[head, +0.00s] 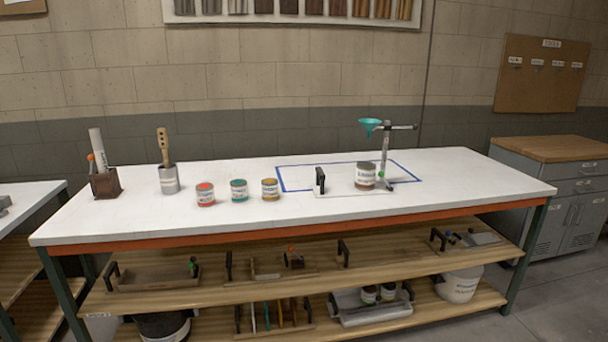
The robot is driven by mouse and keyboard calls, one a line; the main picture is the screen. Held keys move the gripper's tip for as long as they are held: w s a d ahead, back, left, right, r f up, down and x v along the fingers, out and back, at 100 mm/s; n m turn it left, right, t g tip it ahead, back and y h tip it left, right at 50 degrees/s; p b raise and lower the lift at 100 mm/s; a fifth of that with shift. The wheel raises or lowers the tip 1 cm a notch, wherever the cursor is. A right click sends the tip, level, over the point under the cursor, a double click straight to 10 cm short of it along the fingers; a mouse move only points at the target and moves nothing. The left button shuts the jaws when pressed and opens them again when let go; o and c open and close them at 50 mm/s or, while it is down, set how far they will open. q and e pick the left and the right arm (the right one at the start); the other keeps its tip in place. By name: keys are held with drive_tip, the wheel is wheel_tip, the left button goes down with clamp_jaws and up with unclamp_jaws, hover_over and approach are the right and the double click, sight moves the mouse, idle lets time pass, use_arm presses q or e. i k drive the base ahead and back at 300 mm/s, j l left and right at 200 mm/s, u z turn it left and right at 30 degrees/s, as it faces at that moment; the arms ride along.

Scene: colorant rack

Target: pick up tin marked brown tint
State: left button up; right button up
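Several small tins with white labels stand upright on the white workbench (260,226); their lettering is too small to read. A tin with an orange-red top (205,194), a tin with a teal top (239,190) and a tin with a tan-yellow top (270,189) stand in a row left of the middle. A larger tin with a brownish top (365,176) stands on a white tray (333,189) near a stand. I cannot tell from the labels which one is brown tint. Neither of my grippers is in view.
The stand (385,150) holds a teal funnel (370,125). A blue outline (281,180) surrounds part of the tray. A dark block with a rolled paper (104,182) and a can of brushes (169,180) stand left. Lower shelves (270,277) hold trays and tins. The bench's front right is clear.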

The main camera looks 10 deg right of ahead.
sight(366, 171)
drive_tip(key=i+l, duration=0.2)
drive_tip(key=l, duration=0.2)
drive_tip(key=i+l+u, duration=0.1)
drive_tip(key=l, duration=0.3)
drive_tip(key=i+l, duration=0.3)
drive_tip(key=i+l+u, duration=0.1)
drive_tip(key=l, duration=0.4)
drive_tip(key=i+l, duration=0.25)
drive_tip(key=l, duration=0.15)
drive_tip(key=i+l+u, duration=0.1)
drive_tip(key=l, duration=0.3)
drive_tip(key=i+l, duration=0.25)
drive_tip(key=l, duration=0.2)
drive_tip(key=i+l+u, duration=0.1)
drive_tip(key=l, duration=0.35)
drive_tip(key=i, duration=0.05)
